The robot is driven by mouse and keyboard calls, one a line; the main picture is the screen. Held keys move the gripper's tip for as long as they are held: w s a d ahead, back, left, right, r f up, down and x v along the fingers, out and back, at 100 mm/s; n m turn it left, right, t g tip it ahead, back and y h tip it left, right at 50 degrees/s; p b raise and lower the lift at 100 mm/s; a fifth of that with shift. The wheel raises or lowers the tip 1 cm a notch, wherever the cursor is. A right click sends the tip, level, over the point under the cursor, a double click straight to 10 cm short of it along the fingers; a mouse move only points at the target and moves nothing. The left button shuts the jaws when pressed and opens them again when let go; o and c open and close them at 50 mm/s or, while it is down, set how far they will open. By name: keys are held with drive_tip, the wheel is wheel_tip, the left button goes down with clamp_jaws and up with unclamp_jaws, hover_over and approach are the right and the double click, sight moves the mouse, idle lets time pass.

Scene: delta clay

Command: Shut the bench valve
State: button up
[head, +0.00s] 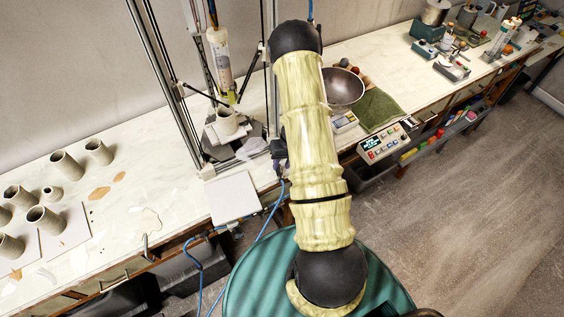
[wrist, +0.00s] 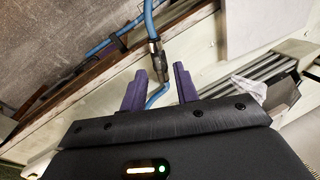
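The bench valve (wrist: 154,48) is a small grey metal fitting on a blue hose (wrist: 148,15) along the bench edge in the wrist view. A darker narrow part of it, perhaps its lever, points down toward my gripper. My gripper (wrist: 159,71) is open, with its two purple fingers apart and the valve's lower part seen between them. I cannot tell whether the fingers touch it. In the head view my arm hides most of the gripper; a purple bit (head: 279,148) shows by the bench's front edge. The valve is not clear there.
A white board (head: 233,197) lies at the bench's front edge, left of my arm. The clay printer frame (head: 160,75) stands behind. A control box (head: 384,143) and metal bowl (head: 343,88) are to the right. Several clay cups (head: 66,165) stand at left. Blue hose (head: 266,228) hangs down in front.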

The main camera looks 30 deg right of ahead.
drive_tip(key=shift+f, duration=0.3)
clamp_jaws()
